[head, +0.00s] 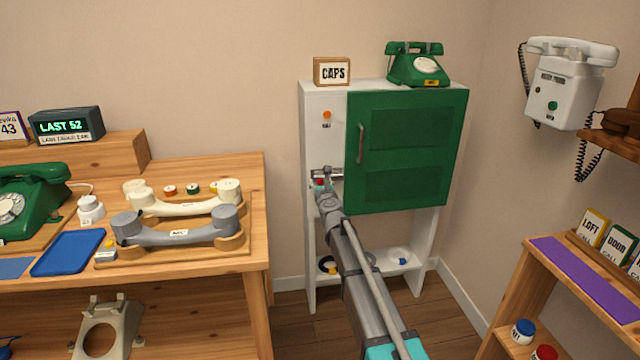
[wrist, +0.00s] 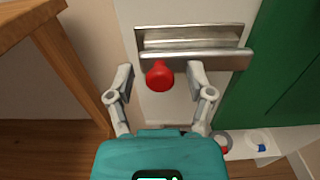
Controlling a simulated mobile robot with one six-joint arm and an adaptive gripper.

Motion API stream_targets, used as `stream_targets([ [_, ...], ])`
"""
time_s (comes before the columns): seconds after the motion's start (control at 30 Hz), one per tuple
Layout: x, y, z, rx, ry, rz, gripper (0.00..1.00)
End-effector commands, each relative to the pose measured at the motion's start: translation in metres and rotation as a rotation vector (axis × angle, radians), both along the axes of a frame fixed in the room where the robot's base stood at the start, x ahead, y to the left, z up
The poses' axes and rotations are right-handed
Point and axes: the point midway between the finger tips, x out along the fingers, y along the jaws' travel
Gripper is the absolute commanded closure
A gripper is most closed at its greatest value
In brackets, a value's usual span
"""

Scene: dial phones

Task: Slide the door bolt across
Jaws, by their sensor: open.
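The door bolt (wrist: 190,58) is a metal bar on a plate, fixed to the white frame left of the green door (head: 405,150). Its red knob (wrist: 160,76) sticks out toward my gripper. My gripper (wrist: 160,75) is open, with one finger to each side of the knob, and neither finger clearly touches it. In the head view the bolt (head: 334,173) is partly hidden behind my gripper (head: 322,185). The green door looks closed and has a metal handle (head: 361,143) on its left side.
An orange knob (head: 327,115) sits above the bolt on the white cabinet (head: 309,130). A wooden table (head: 258,200) with handsets is at the left. A shelf (head: 545,262) stands at the right.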

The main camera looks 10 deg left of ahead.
Motion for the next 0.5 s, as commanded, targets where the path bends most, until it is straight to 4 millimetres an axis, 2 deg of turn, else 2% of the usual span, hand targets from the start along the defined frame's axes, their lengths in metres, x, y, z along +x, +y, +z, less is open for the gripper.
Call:
stream_targets([
  [0.17,-0.0003,0.0,0.0,0.0,0.0,0.0,0.32],
  [0.2,-0.0003,0.0,0.0,0.0,0.0,0.0,0.36],
  [0.5,-0.0003,0.0003,0.0,0.0,0.0,0.001,0.91],
])
